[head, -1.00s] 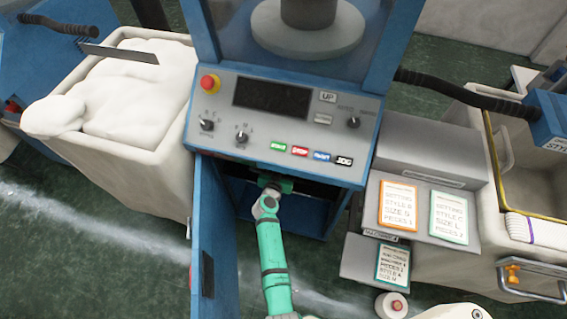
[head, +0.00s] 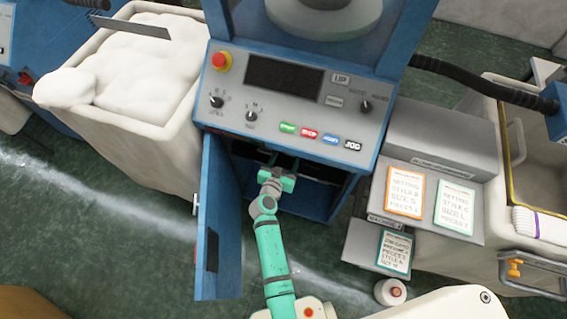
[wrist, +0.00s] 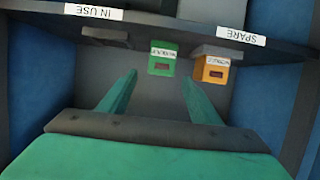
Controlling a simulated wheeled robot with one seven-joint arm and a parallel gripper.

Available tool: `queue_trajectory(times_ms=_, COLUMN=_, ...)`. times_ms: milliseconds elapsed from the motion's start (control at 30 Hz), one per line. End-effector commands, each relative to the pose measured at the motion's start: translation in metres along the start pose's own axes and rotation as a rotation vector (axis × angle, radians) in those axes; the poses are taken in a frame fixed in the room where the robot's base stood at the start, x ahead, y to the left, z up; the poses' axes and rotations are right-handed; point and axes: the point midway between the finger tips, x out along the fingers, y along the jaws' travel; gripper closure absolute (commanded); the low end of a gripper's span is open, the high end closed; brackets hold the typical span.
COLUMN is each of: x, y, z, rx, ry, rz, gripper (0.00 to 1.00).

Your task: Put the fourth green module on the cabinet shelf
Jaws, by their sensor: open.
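My gripper (wrist: 159,78) is open in the wrist view, its two green fingers apart with nothing between them. A green module (wrist: 163,62) with a white label lies beyond the fingertips, roughly in line with the gap. An orange module (wrist: 212,70) sits beside it on the right. Both are by the edge of the cabinet shelf (wrist: 150,27), which bears "IN USE" and "SPARE" labels that appear upside down. I cannot tell how the modules rest. In the head view my gripper (head: 276,182) is in the opening of the blue cabinet (head: 327,200); its fingertips are hard to make out.
The blue cabinet door (head: 220,225) stands open left of my arm. The control panel (head: 290,105) overhangs the opening. Blue cabinet walls (wrist: 25,95) flank my gripper.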

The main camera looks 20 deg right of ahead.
Motion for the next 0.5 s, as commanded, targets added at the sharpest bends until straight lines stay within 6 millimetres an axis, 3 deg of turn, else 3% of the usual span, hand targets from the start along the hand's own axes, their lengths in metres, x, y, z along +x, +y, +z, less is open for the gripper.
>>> queue_trajectory(times_ms=100, x=-0.019, y=-0.001, z=0.0, rx=0.0, ry=0.0, rz=-0.002, gripper=0.42)
queue_trajectory(times_ms=333, x=-0.038, y=0.0, z=0.002, rx=-0.002, ry=-0.003, rz=-0.006, gripper=0.42)
queue_trajectory(times_ms=500, x=-0.07, y=0.005, z=0.028, rx=-0.035, ry=-0.039, rz=-0.068, gripper=0.42)
